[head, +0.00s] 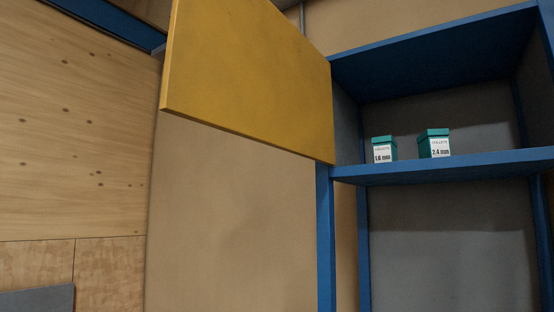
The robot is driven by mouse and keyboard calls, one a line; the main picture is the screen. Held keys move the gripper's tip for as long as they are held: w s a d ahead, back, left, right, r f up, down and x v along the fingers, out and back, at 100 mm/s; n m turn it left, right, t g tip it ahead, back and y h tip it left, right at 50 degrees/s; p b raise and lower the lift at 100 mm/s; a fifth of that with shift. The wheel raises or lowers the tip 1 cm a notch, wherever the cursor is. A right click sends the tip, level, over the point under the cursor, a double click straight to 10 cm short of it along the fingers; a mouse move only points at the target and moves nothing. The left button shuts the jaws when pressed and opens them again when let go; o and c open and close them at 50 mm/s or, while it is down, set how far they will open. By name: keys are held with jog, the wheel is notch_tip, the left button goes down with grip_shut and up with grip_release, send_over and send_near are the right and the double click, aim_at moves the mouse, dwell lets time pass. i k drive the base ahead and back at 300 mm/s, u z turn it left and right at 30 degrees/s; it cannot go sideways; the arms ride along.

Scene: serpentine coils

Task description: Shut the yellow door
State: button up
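The yellow door (250,80) is at the upper middle of the head view. It stands open, swung out to the left from the blue cabinet frame (326,240), and meets the frame along its right edge. Its top is cut off by the picture. The upper cabinet compartment (440,120) lies open to the right of the door. No handle shows on the visible face of the door. My gripper is not in view.
Two small green and white boxes, one marked 1.6 mm (384,150) and one 2.4 mm (434,145), stand on the blue shelf (450,165). The compartment below (440,245) looks empty. A wood panel wall (70,140) is at left, with a grey surface (38,300) at lower left.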

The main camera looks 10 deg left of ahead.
aim_at(241, 68)
jog(key=u, duration=1.85)
jog(key=i, duration=1.75)
jog(key=z, duration=3)
